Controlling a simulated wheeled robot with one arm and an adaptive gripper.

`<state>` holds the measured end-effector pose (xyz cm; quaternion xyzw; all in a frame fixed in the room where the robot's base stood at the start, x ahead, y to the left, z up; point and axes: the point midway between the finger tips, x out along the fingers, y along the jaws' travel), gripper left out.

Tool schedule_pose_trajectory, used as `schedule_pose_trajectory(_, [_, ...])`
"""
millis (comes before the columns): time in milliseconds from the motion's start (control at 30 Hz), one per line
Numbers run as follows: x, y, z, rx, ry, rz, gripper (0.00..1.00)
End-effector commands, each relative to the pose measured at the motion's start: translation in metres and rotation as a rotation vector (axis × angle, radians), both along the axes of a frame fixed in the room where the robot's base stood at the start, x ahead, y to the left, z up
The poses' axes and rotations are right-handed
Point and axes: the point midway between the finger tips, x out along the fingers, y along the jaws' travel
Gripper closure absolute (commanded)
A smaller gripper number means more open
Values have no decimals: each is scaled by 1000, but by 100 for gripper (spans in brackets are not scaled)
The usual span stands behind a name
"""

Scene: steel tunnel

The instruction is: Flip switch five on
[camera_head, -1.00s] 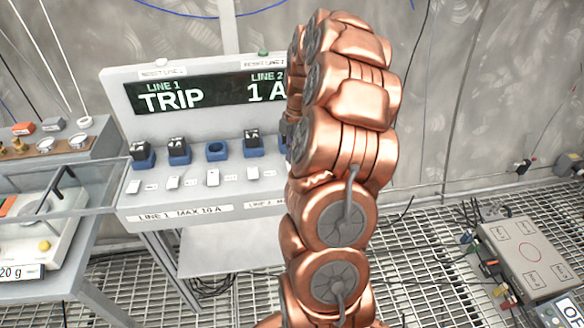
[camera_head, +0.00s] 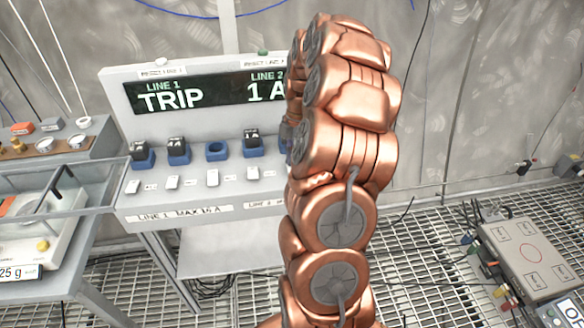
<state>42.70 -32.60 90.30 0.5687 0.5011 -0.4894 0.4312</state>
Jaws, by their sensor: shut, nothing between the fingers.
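A grey switch panel (camera_head: 190,213) stands left of centre. It has a row of white rocker switches; the visible ones are the first (camera_head: 133,186), second (camera_head: 172,181), third (camera_head: 212,177) and fourth (camera_head: 252,173) from the left. A fifth switch is not visible; my copper arm covers the panel's right part. Blue sockets sit above the switches. Black blocks fill the first, second and fourth, while the third (camera_head: 217,151) is empty. The display (camera_head: 200,92) reads LINE 1 TRIP and LINE 2 1 A, partly covered. My gripper is hidden behind my arm.
A white reset button (camera_head: 161,62) and a green one (camera_head: 263,51) top the panel. A bench with a scale (camera_head: 25,245) and a clear lid stands at left. A grey box (camera_head: 530,255) with cables sits at right on the grated floor.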

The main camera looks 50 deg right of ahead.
Motion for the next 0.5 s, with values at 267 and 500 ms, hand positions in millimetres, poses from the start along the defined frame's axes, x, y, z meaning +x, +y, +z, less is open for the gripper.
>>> schedule_pose_trajectory(267, [0,0,-2,0,0,0,100])
schedule_pose_trajectory(500, [0,0,7,0,0,1,100])
